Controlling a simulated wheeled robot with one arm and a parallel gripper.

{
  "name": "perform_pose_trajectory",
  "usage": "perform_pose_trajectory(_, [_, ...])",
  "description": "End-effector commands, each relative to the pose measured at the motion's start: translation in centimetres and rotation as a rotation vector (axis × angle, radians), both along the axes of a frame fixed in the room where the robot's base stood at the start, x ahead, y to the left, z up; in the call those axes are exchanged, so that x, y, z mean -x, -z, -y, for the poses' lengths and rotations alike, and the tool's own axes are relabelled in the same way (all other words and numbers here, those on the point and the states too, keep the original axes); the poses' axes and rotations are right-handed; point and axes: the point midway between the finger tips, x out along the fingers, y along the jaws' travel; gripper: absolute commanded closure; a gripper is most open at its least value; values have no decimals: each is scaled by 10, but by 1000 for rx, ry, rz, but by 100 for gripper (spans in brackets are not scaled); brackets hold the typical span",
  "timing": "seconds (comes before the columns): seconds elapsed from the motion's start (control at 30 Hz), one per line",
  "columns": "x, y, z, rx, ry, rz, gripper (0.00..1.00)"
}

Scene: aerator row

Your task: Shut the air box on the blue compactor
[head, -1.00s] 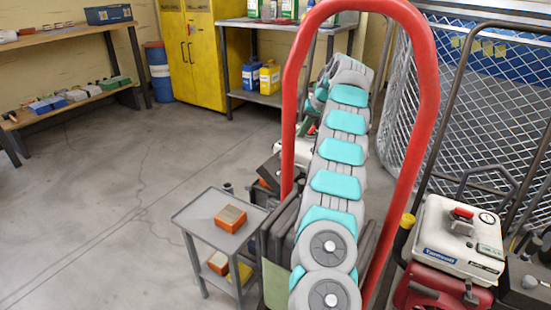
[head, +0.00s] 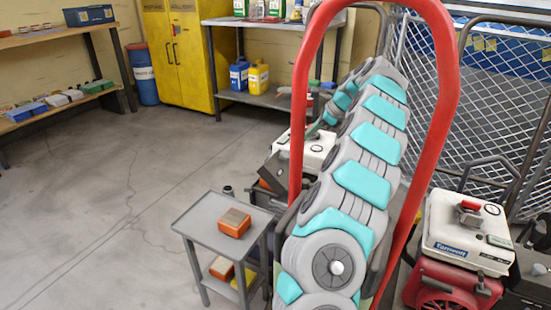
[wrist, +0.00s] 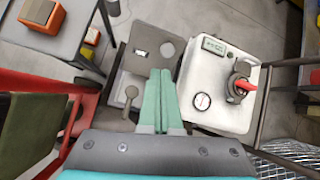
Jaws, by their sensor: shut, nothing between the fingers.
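My gripper (wrist: 158,75) shows in the wrist view with its two green fingers pressed together and nothing between them. It is above a machine with a white housing (wrist: 215,115), which has a gauge, a small display and a red-handled knob (wrist: 237,88). Left of the housing is a dark grey panel (wrist: 138,68) with a small light window and a round disc. I cannot tell whether this is the air box or whether it is open. In the head view, a white-topped machine (head: 318,146) is partly hidden behind my arm. No blue compactor body is clearly visible.
A red-based machine with a white top (head: 463,235) stands at the right, before a wire mesh fence (head: 500,110). A grey trolley (head: 190,220) carries an orange box (head: 234,222). A yellow cabinet (head: 180,55) stands at the back. Open floor lies left.

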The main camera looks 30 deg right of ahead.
Motion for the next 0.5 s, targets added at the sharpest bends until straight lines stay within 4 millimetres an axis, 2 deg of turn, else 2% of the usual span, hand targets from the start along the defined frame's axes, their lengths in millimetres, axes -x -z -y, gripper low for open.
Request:
perform_pose_trajectory(0.2, [8,3,-4,-146,173,-47,100])
perform_pose_trajectory(0.37, [8,7,-6,-174,206,-58,100])
perform_pose_trajectory(0.5, [-1,20,-13,-177,203,-62,100])
